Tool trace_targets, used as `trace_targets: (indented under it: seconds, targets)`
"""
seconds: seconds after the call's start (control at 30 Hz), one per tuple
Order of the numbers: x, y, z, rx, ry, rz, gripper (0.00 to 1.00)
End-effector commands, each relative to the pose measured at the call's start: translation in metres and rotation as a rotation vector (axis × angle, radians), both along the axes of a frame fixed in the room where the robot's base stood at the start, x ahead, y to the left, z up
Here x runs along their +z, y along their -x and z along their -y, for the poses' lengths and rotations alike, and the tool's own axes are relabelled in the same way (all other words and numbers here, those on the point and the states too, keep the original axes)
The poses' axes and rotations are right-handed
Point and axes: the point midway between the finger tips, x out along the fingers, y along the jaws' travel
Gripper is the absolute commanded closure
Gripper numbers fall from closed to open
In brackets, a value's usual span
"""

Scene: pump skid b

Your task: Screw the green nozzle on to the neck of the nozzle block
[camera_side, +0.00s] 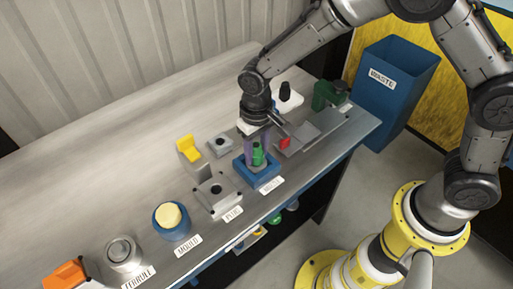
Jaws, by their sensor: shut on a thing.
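The green nozzle (257,156) is upright between the fingers of my gripper (257,154), which is shut on it. It stands over the blue nozzle block (257,175) near the front edge of the bench. The neck of the block is hidden behind the nozzle and fingers. I cannot tell whether the nozzle touches the neck or is threaded on it.
A grey block (217,195) with a central hole sits left of the nozzle block. A red part (284,143) is close on the right. A green device (328,95) stands farther right, and a blue waste bin (396,95) beyond the bench. The back left bench is clear.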

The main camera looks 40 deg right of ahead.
Motion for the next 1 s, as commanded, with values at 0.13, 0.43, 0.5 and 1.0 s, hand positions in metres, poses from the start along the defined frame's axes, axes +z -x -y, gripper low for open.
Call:
trace_targets:
  seconds: [0.13,0.43,0.5,1.0]
  targets:
    - [-0.004,0.0,0.0,0.0,0.0,0.0,1.0]
    - [-0.008,0.0,0.0,0.0,0.0,0.001,0.44]
    - [-0.008,0.0,0.0,0.0,0.0,0.0,0.31]
    - [0.002,0.0,0.0,0.0,-0.001,0.002,0.2]
